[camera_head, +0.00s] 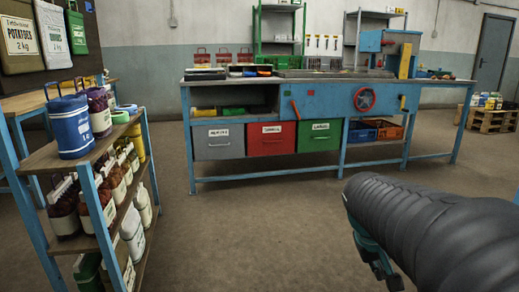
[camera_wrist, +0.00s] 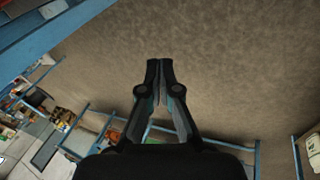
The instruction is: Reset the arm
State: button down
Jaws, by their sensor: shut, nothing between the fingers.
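My gripper (camera_wrist: 160,68) is in the middle of the wrist view, pointing over bare brown floor. Its two dark fingers meet at the tips, with nothing between them. In the head view, my arm comes in from the lower right, and part of my gripper (camera_head: 385,270) shows below it, in the air over the floor. No object is near the fingertips.
A shelf rack (camera_head: 100,155) with a blue canister (camera_head: 70,127) and several containers stands at the left. A blue workbench (camera_head: 330,75) with grey, red and green drawers spans the back. A pallet (camera_head: 490,120) stands far right. The middle floor (camera_head: 250,225) is clear.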

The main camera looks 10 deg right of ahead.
jog(key=s+a+n+t+y, duration=0.1)
jog(key=s+a+t+y, duration=0.1)
jog(key=a, duration=0.7)
jog(key=s+a+r+n+t+y+p, duration=0.1)
jog(key=s+a+t+y, duration=0.1)
jog(key=s+a, duration=0.3)
jog(key=a, duration=0.4)
jog(key=shift+s+r, duration=0.2)
jog(key=shift+s, duration=0.05)
jog(key=shift+d, duration=0.15)
